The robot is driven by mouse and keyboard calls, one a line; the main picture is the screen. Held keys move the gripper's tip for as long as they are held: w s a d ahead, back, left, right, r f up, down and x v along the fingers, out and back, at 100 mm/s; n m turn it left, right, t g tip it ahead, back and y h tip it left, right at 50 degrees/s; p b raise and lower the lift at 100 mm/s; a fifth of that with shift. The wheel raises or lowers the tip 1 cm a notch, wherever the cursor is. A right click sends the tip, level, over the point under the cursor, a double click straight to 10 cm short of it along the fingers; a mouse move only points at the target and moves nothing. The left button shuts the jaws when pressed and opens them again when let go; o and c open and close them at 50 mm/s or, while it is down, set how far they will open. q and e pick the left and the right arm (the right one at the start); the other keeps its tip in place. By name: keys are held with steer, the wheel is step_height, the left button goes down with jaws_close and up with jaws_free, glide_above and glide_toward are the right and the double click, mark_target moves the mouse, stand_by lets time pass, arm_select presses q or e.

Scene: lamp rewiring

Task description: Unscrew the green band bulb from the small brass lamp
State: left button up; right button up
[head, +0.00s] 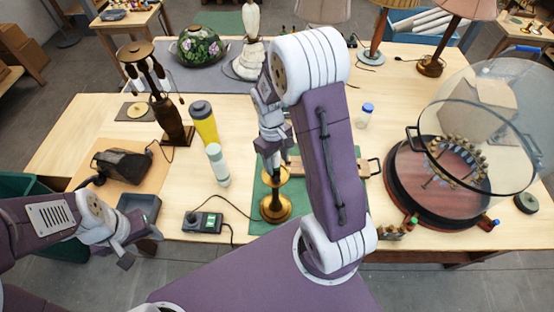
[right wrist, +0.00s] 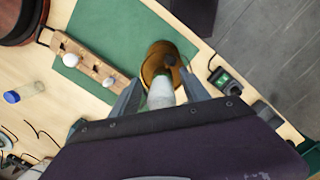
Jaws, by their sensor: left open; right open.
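The small brass lamp (head: 275,207) stands on a green mat (head: 262,225) at the table's front middle. In the right wrist view its round brass base (right wrist: 158,58) shows beyond a pale whitish bulb (right wrist: 160,93). My right gripper (head: 270,150) is above the lamp, pointing down. In the wrist view its open fingers (right wrist: 160,98) stand on either side of the bulb; contact cannot be told. My left gripper (head: 142,242) is open and empty at the front left, away from the lamp.
A wooden rack (right wrist: 90,65) with white bulbs lies beside the lamp. A black meter (head: 203,222), a pale green-capped tube (head: 217,165) and a yellow cylinder (head: 204,124) stand left of it. A round tray with a clear cover (head: 465,120) fills the right.

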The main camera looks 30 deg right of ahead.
jaws_close()
steer(key=shift+r+n, duration=0.1)
steer(key=shift+n, duration=0.8)
steer(key=n, duration=0.6)
steer(key=shift+w+d+t+h, duration=0.15)
steer(key=shift+t+h, duration=0.25)
steer(key=shift+n, duration=0.4)
steer(key=n, duration=0.4)
steer(key=shift+w+n, duration=0.15)
steer(key=shift+n, duration=0.15)
steer(key=n, duration=0.3)
steer(key=shift+t, duration=0.4)
steer(key=shift+w, duration=0.1)
